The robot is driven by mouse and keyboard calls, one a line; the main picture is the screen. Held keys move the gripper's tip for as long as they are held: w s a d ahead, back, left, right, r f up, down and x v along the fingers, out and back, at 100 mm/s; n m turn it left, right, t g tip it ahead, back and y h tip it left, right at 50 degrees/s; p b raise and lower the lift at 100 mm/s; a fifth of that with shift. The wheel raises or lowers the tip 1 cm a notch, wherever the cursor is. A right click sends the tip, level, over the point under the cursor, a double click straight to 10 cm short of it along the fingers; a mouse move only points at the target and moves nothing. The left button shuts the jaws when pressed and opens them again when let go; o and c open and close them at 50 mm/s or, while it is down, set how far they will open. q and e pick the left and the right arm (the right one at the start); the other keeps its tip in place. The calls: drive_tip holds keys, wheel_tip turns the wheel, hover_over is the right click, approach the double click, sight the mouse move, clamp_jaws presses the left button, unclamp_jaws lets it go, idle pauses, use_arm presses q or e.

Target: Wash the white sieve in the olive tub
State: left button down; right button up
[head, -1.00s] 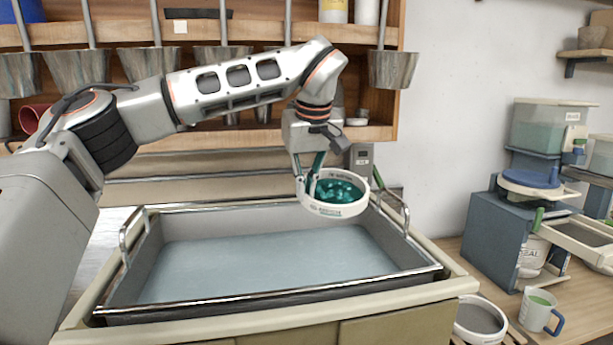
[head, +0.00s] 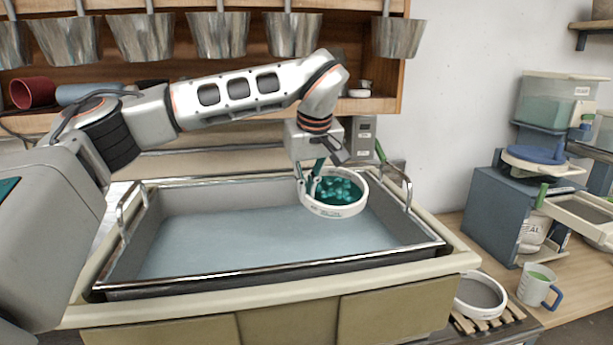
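The white sieve (head: 348,208) is a round white-rimmed ring with wet, lumpy green glaze inside. My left gripper (head: 314,180) is shut on its left rim and holds it over the back right part of the tub. The sieve looks slightly tilted, its inside facing the camera. The tub (head: 190,322) is a wide basin with olive front panels, a metal rim and pale blue-grey water (head: 250,240). I cannot tell whether the sieve's underside touches the water. My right gripper is not in view.
Metal side handles (head: 397,182) stand up from the tub's rim. Several grey buckets (head: 218,35) hang above at the back. At right, another white ring-shaped sieve (head: 462,307) lies on a wooden slatted rack, near a mug (head: 535,287) and a blue-grey stand (head: 490,217).

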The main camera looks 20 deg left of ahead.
use_arm(q)
drive_tip(key=shift+f, duration=8.1)
drive_tip(key=s+a, duration=0.1)
drive_tip(key=a, duration=0.1)
drive_tip(key=s+a, duration=0.4)
drive_tip(key=a, duration=0.1)
drive_tip(key=shift+s+a, duration=0.1)
drive_tip(key=shift+s, duration=0.1)
drive_tip(key=shift+w+d, duration=0.9)
drive_tip(key=shift+d, duration=0.3)
drive_tip(key=shift+w+d, duration=0.95)
drive_tip(key=shift+d, duration=0.3)
drive_tip(key=shift+w+d, duration=0.9)
drive_tip(key=shift+d, duration=0.3)
drive_tip(key=shift+a, duration=0.1)
drive_tip(key=shift+s+a, duration=0.9)
drive_tip(key=shift+a, duration=0.25)
drive_tip(key=shift+s+a, duration=0.9)
drive_tip(key=shift+a, duration=0.3)
drive_tip(key=shift+s+a, duration=0.9)
drive_tip(key=shift+a, duration=0.25)
